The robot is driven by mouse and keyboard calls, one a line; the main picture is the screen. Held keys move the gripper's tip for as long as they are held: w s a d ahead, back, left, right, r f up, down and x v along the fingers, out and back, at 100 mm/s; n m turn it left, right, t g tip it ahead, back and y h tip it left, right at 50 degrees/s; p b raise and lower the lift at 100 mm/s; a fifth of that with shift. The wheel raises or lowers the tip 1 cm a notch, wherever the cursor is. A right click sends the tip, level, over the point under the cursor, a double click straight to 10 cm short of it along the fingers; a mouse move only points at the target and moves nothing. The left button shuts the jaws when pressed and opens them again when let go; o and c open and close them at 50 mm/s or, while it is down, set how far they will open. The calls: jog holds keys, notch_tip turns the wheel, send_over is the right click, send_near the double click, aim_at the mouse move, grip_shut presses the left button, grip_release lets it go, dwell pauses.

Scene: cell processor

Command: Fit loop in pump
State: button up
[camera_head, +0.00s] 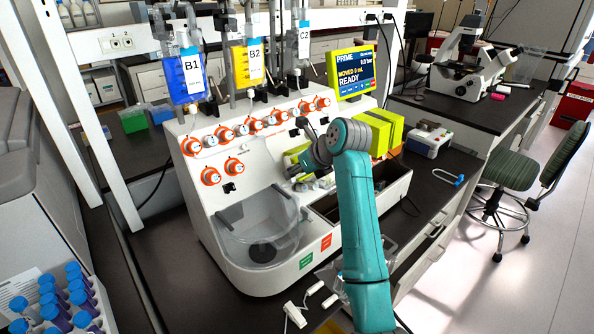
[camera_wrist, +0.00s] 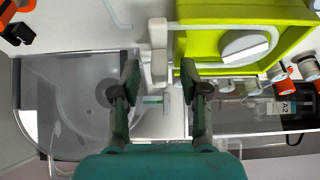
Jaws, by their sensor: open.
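The pump (camera_wrist: 250,42) is a yellow-green housing with a round white rotor, at the upper right in the wrist view. It also shows in the head view (camera_head: 293,157), partly hidden by my arm. My gripper (camera_wrist: 160,82) is open, with its two dark fingers apart below the pump's left end. An upright white part (camera_wrist: 158,48) beside the pump shows between and beyond the fingertips. I cannot tell whether it touches them. I cannot tell surely which piece is the loop.
A clear round bowl (camera_head: 258,228) is at the machine's front left. Orange knobs (camera_head: 212,141) line the sloped panel. Bags hang above, and a screen (camera_head: 358,72) reads READY. A dark open tray (camera_wrist: 295,122) lies right of my gripper. White pieces (camera_head: 294,314) lie at the front.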

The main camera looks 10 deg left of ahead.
jog(key=v, duration=1.1)
jog(key=shift+s+d+r, duration=0.15)
jog(key=shift+r, duration=0.05)
